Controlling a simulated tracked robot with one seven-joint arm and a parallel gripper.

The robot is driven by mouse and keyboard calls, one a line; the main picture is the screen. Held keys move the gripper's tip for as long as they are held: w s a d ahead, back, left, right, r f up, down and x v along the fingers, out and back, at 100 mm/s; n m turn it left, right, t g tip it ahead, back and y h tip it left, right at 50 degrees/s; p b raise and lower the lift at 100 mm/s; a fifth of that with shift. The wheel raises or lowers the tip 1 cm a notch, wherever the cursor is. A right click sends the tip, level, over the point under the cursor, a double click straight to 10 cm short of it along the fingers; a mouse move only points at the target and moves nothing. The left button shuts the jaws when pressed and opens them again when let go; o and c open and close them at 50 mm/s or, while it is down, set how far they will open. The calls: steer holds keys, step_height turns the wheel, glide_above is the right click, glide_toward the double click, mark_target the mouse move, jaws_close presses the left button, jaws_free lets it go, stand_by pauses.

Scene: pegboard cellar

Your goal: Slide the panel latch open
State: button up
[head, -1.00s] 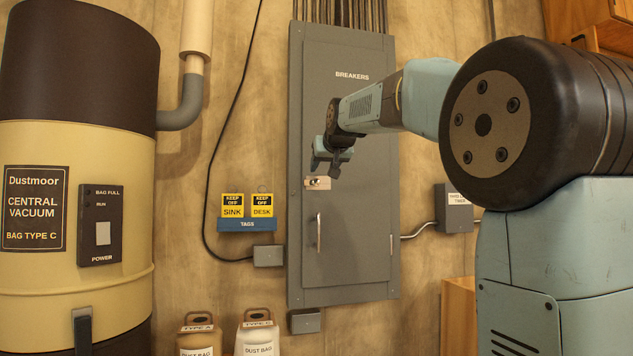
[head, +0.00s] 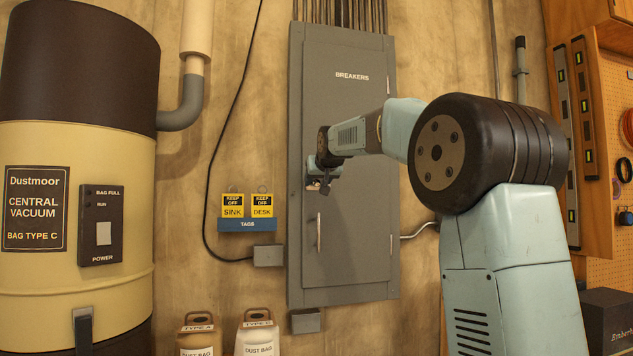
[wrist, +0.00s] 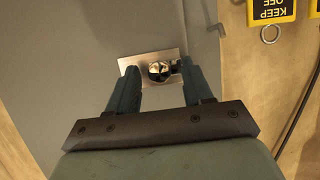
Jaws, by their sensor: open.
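The panel is a grey breaker cabinet (head: 350,130) labelled BREAKERS, upright on the wall with its door shut. Its latch (wrist: 175,54) has a pale metal plate and a small round knob, seen in the wrist view just ahead of my fingertips. My gripper (wrist: 160,78) is open, with one finger on each side of the knob. I cannot tell whether either finger touches it. In the head view my gripper (head: 320,184) is at the door's left edge and mostly hides the latch.
A door handle (head: 318,232) is below the latch. A blue tag holder (head: 247,225) with yellow KEEP OFF tags hangs left of the cabinet. A large vacuum drum (head: 75,150) stands far left. Two dust bags (head: 258,335) are below.

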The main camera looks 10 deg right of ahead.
jaws_close()
